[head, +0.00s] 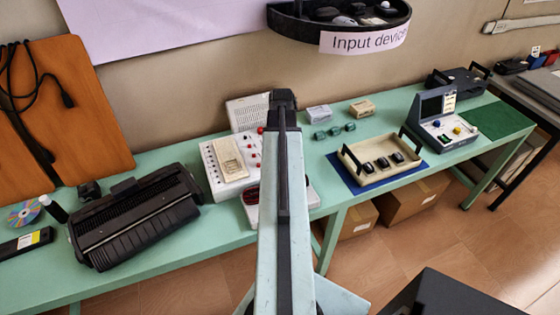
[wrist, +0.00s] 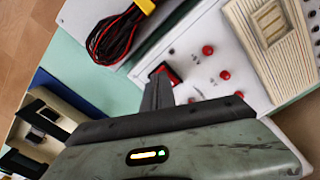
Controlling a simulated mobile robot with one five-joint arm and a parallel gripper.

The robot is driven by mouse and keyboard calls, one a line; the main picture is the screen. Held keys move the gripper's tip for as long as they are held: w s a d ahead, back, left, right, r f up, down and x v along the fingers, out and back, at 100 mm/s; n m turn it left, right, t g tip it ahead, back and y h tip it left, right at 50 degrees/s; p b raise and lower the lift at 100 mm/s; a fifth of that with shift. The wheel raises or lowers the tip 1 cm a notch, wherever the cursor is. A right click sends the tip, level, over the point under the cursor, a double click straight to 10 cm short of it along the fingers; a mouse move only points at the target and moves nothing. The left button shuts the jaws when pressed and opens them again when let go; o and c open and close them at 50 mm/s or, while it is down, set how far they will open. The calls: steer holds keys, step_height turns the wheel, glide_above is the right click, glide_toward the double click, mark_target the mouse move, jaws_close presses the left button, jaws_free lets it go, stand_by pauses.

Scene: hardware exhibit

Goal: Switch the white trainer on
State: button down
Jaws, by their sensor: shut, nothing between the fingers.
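The white trainer (head: 211,178) lies on the green bench, left of my arm in the head view. It has a cream breadboard (head: 229,157) and several red knobs. In the wrist view its white panel (wrist: 205,40) fills the upper right, with red knobs (wrist: 224,75) and a red switch (wrist: 166,71) in a dark surround. My gripper (wrist: 158,90) is shut and empty, its dark fingers just below the red switch in that view and partly covering it. I cannot tell whether they touch it, or its position. In the head view my gripper (head: 283,99) hides the trainer's right part.
A white case with red and black leads (wrist: 118,38) lies beside the trainer. A black machine (head: 135,217) stands to the left. A cream tray (head: 352,171) on a blue mat and a grey console (head: 436,115) are to the right. A shelf (head: 300,28) hangs above.

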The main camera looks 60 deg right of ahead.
steer(key=shift+f+b, duration=0.45)
steer(key=shift+f, duration=0.15)
step_height(320, 180, up, 7)
steer(key=p, duration=0.7)
steer(key=shift+r, duration=0.1)
